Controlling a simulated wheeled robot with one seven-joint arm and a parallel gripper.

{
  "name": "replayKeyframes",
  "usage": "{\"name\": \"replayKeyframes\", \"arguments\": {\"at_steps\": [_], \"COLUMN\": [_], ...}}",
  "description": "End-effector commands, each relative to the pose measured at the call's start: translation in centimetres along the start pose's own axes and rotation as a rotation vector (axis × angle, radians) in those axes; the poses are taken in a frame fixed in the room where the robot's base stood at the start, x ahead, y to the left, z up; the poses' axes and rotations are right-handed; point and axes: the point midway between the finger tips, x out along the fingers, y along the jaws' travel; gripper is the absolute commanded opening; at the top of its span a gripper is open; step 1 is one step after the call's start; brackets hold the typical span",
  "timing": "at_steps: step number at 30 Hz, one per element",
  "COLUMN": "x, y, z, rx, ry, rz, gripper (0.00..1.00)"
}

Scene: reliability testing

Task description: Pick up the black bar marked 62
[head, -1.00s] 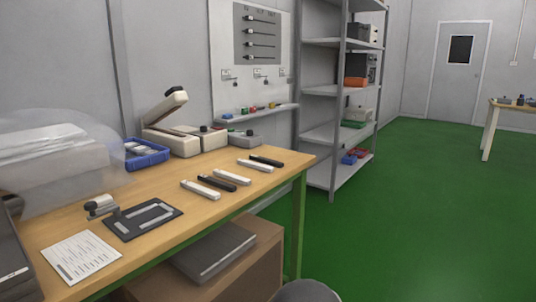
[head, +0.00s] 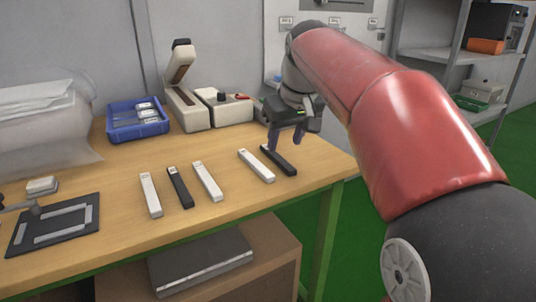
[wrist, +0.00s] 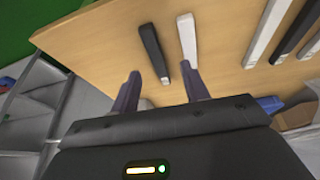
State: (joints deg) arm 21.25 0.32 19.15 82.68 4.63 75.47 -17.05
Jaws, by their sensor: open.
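Two black bars lie on the wooden table among white bars. The right black bar (head: 279,161) is at the right end of the row. The other black bar (head: 180,188) lies between two white bars further left. I cannot read any number on either. My gripper (head: 285,141) is open and empty, pointing down above the far end of the right black bar. In the wrist view, this bar (wrist: 152,48) runs into the gap between the open fingers (wrist: 161,71). The fingers appear apart from it. My arm covers part of the area behind.
A white bar (head: 256,166) lies close left of the right black bar. Two more white bars, (head: 150,195) and (head: 208,181), flank the left black bar. A blue tray (head: 137,121), a beige device (head: 190,105) and a dark plate (head: 52,226) stand on the table (head: 225,225).

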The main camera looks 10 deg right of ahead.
Motion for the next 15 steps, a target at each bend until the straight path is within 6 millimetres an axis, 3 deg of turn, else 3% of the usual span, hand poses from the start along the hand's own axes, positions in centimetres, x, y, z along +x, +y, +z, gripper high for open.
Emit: {"name": "replayKeyframes", "arguments": {"at_steps": [5,15], "x": [0.1,3.6], "y": [1.7,1.4], "z": [-2.4,-2.4], "rx": [-0.018,-0.022], "ry": [0.006,0.006], "rz": [-0.037,-0.042], "gripper": [0.45,0.45]}}
